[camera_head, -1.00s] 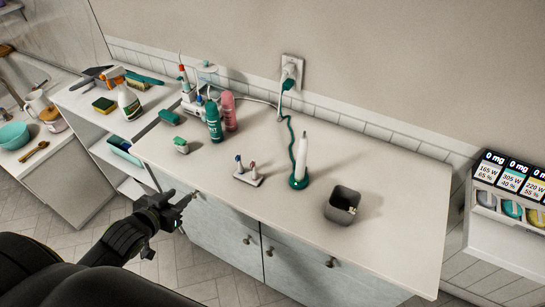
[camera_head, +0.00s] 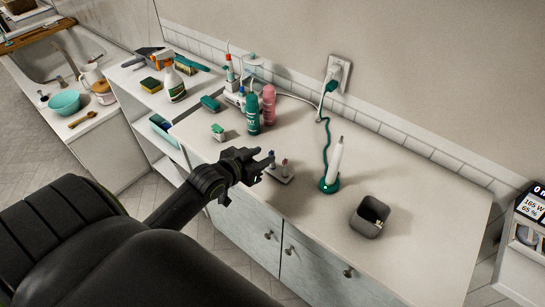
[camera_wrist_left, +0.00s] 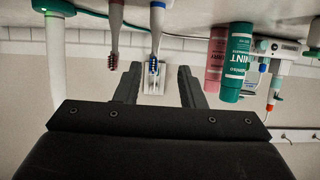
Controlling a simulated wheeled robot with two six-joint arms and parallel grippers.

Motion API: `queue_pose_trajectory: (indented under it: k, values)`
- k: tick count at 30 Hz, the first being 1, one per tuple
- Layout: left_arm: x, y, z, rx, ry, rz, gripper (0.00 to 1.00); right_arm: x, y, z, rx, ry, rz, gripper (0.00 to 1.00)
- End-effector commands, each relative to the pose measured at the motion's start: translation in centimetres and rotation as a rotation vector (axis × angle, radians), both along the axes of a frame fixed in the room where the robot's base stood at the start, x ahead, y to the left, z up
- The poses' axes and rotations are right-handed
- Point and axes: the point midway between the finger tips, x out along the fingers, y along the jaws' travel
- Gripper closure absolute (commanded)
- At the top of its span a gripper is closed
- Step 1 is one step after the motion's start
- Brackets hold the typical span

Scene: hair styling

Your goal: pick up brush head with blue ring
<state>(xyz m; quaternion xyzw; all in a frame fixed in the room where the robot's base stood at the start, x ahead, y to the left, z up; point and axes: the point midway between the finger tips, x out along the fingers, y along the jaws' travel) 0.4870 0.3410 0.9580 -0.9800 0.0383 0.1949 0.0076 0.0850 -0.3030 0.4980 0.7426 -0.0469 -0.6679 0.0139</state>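The brush head with the blue ring (camera_head: 271,158) stands on a small white holder (camera_head: 279,177) on the counter. In the left wrist view the brush head (camera_wrist_left: 155,38) hangs upside down from the top edge, with blue bristles. A brush head with a pink ring (camera_head: 284,165) stands beside it and also shows in the wrist view (camera_wrist_left: 115,32). My left gripper (camera_head: 262,166) is beside the blue-ringed head. In the wrist view the fingers (camera_wrist_left: 158,85) are apart, with the blue bristles in line between them. Contact is not visible. My right gripper is not in view.
A white electric handle on a green base (camera_head: 330,184) and a dark square cup (camera_head: 370,217) stand to the right. Green (camera_head: 253,114) and pink (camera_head: 269,104) tubes stand behind. A small green-topped container (camera_head: 217,132) is at left.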

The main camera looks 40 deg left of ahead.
Motion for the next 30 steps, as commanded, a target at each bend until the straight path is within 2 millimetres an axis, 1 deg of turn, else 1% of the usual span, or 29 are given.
queue_pose_trajectory:
  k: [1, 3, 8, 10, 15, 19, 24, 30]
  values:
    - [0.5, -0.1, -0.1, -0.002, -0.001, 0.001, 0.64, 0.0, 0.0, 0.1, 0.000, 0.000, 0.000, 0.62]
    - [1.0, -0.1, -0.4, -0.002, -0.001, 0.000, 0.64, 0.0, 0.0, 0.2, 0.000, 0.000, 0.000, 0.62]
    - [1.6, -0.2, -0.7, -0.001, 0.001, 0.000, 0.64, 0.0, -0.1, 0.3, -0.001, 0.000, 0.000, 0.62]
    - [2.1, -0.4, -0.9, -0.003, 0.001, 0.001, 0.64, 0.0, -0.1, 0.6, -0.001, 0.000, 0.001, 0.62]
    - [4.0, -1.2, -2.0, -0.004, 0.001, 0.001, 0.64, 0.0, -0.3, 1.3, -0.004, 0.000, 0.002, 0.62]
    - [5.2, -1.2, -2.6, -0.002, -0.001, 0.000, 0.64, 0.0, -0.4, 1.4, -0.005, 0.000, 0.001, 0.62]
    - [5.8, -1.3, -3.0, 0.000, 0.000, -0.001, 0.64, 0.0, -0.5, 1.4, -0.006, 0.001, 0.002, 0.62]
    - [5.8, -1.3, -3.0, 0.000, 0.000, 0.000, 0.64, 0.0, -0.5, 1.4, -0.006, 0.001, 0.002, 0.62]
